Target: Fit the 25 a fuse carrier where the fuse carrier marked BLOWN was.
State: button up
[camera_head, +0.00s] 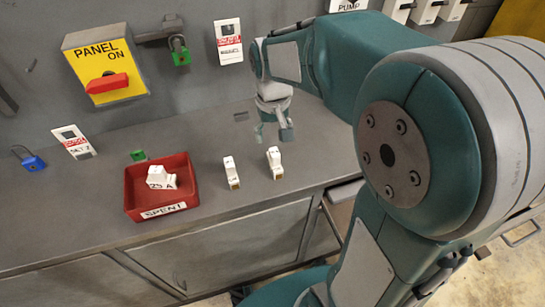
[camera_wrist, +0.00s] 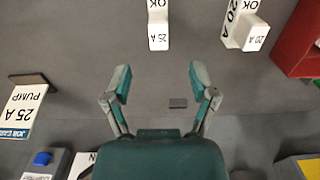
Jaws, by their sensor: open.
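My gripper (camera_head: 274,132) is open and empty above the grey bench, behind two white fuse carriers. In the wrist view my gripper (camera_wrist: 159,80) has its fingers spread, with bare bench between them. The 25 A fuse carrier (camera_wrist: 158,28), marked OK, lies ahead of the fingers, apart from them. It shows in the head view as the right carrier (camera_head: 274,162). The 20 A carrier (camera_wrist: 245,28), also marked OK, is beside it, and is the left one (camera_head: 232,172) in the head view. A white carrier marked 25 A (camera_head: 162,178) lies in the red SPENT tray (camera_head: 150,214); no BLOWN mark is readable.
White units (camera_head: 428,10) sit on the wall near a PUMP label (camera_head: 350,5), partly cut off. A yellow PANEL ON switch (camera_head: 105,62), a green padlock (camera_head: 181,52) and tags are at the back. A 25 A PUMP card (camera_wrist: 27,108) shows in the wrist view.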

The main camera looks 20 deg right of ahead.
aim_at(274, 152)
notch_tip(274, 152, down, 3)
jog(key=shift+r, duration=0.2)
jog(key=f, duration=0.5)
jog(key=shift+s+f, duration=0.35)
jog(key=shift+s, duration=0.05)
jog(key=shift+c, duration=0.3)
grip_shut()
